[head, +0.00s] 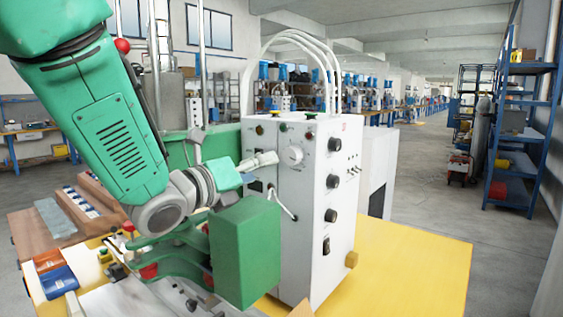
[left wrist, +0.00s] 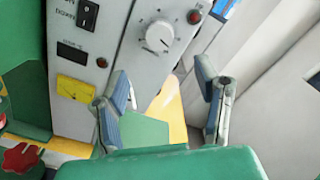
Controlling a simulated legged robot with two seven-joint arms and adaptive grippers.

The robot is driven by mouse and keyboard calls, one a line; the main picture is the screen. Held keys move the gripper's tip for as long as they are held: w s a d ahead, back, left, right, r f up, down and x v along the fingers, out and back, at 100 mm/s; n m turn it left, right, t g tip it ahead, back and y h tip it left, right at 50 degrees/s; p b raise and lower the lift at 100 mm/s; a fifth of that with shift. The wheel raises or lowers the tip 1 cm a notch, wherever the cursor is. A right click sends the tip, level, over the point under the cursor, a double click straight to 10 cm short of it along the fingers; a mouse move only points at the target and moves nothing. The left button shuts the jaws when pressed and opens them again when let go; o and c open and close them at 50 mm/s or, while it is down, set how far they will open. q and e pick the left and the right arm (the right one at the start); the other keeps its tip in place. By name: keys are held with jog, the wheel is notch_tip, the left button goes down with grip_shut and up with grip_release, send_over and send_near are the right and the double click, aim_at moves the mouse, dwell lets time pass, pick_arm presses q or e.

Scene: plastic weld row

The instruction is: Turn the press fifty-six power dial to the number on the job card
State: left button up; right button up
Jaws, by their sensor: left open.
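The white power dial (head: 292,155) is on the front of a white control cabinet (head: 312,215). In the left wrist view the dial (left wrist: 159,36) shows a round knob with a scale around it; the numbers are too small to read. My left gripper (head: 259,161) is close to the dial, on its left in the head view. In the left wrist view its two fingers (left wrist: 163,75) are wide apart with nothing between them, and the dial lies beyond the tips. No job card can be made out. My right gripper is not in view.
A rocker switch (left wrist: 87,14), a dark display (left wrist: 72,52), a yellow meter (left wrist: 75,88) and a red lamp (left wrist: 194,17) surround the dial. Black knobs (head: 332,181) line the cabinet's side. The yellow tabletop (head: 410,270) is clear at right.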

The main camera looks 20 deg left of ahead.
aim_at(290, 158)
pick_arm(q)
jog(key=p+x, duration=0.1)
jog(key=x, duration=0.9)
jog(key=shift+w+a+f, duration=0.1)
jog(key=shift+w, duration=0.15)
jog(key=shift+d, duration=0.25)
jog(key=c, duration=1.1)
